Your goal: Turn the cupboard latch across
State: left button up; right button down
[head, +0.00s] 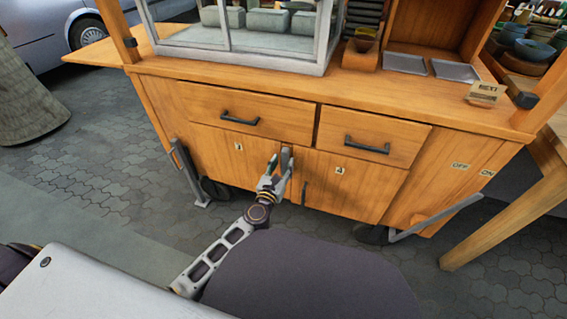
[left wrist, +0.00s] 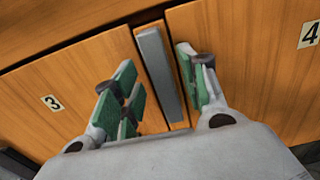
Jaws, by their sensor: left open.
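The cupboard latch is a plain grey bar (left wrist: 160,72) at the seam between the door marked 3 (left wrist: 75,110) and the door marked 4 (left wrist: 255,60). The bar stands roughly along the seam. In the head view the latch (head: 286,158) shows small beside my fingers. My left gripper (head: 279,168) is open at the cupboard front. In the left wrist view its green-padded fingers (left wrist: 156,78) lie either side of the bar, with a gap visible on each side. How deep the fingertips reach is hard to tell. My right gripper is not in view.
Two drawers with dark handles (head: 240,120) (head: 367,146) sit above the doors. A glass case (head: 240,40) and grey trays (head: 455,70) stand on the counter. Paved floor (head: 110,170) is open at left.

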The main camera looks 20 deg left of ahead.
pick_arm(q)
jog(key=shift+w, duration=0.85)
grip_shut()
